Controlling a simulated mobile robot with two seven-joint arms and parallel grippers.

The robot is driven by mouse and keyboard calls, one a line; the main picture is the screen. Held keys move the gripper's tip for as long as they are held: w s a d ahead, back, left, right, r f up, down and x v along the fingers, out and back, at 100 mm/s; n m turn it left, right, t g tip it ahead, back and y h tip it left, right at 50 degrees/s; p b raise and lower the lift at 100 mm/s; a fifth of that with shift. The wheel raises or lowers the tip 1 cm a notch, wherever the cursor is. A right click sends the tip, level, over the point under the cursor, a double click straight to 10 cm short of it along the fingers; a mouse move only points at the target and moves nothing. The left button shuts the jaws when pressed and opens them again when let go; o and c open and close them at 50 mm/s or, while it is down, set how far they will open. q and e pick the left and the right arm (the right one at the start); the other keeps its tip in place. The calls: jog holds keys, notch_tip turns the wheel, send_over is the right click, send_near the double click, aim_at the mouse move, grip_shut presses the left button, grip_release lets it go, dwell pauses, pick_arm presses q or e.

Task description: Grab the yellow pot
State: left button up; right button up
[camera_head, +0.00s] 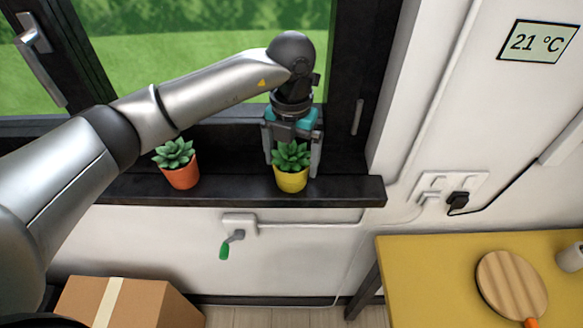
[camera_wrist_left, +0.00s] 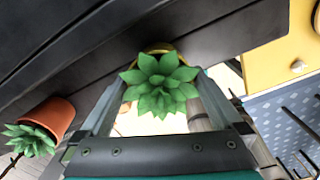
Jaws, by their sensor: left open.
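The yellow pot (camera_head: 291,181) holds a green succulent and stands upright on the dark window sill. In the left wrist view the yellow pot's rim (camera_wrist_left: 157,49) shows behind its leaves. My left gripper (camera_head: 293,170) points down over it, open, with one finger on each side of the plant and pot. In the left wrist view the plant sits between the fingers; I cannot tell whether they touch the pot. My right gripper is in neither view.
An orange pot (camera_head: 182,175) with a similar succulent stands on the dark sill (camera_head: 235,190) to the left. A crank handle (camera_head: 231,243) is below the sill. A cardboard box (camera_head: 145,303) is at lower left, a yellow table (camera_head: 430,265) with a round wooden board (camera_head: 511,284) at lower right.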

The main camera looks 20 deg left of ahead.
pick_arm(q)
jog(key=shift+f, duration=0.95)
jog(key=shift+r, duration=0.1)
jog(key=c, duration=1.2)
jog(key=shift+c, duration=0.7)
jog(key=shift+r, duration=0.1)
